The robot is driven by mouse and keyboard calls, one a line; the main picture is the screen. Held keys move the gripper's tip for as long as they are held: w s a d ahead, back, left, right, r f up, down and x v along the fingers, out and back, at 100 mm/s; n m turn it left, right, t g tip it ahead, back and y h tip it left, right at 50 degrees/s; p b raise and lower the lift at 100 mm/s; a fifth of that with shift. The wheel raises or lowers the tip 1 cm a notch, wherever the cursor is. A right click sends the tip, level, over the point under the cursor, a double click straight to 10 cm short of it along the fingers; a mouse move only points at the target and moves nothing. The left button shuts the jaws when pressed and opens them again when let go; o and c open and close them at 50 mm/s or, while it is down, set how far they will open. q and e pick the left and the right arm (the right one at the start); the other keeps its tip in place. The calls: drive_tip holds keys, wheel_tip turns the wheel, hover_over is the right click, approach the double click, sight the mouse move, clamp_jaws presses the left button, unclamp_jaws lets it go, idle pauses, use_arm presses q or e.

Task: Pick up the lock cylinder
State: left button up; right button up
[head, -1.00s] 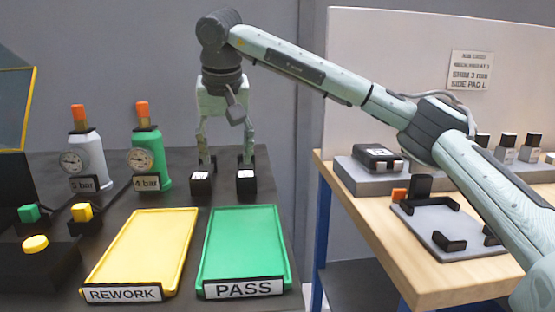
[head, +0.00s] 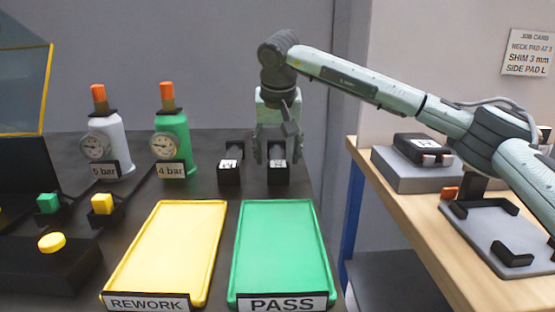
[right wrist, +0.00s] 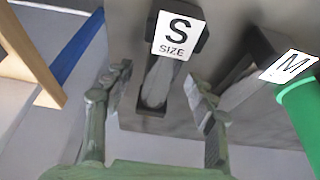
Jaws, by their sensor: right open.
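No part is clearly recognisable as the lock cylinder. My right gripper (head: 276,158) is open at the right one of two small black holders, the S holder (head: 278,177), on the dark table. In the right wrist view its fingers (right wrist: 158,88) are spread on either side of a grey elongated piece (right wrist: 158,82) below the "S SIZE" label (right wrist: 178,36). I cannot tell whether this piece is the lock cylinder, and no contact shows. The M holder (head: 230,174) stands to the left, with its label (right wrist: 290,65) at the right in the wrist view. My left gripper is not in view.
A yellow REWORK tray (head: 165,252) and a green PASS tray (head: 281,252) lie in front of the holders. Grey (head: 107,140) and green (head: 173,140) gauge bottles stand left. A wooden bench (head: 425,232) with fixtures is at right, beyond a gap.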

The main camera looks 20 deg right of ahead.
drive_tip(key=shift+w+f, duration=0.15)
drive_tip(key=shift+f, duration=0.05)
clamp_jaws()
idle(0.3)
drive_tip(key=shift+r, duration=0.2)
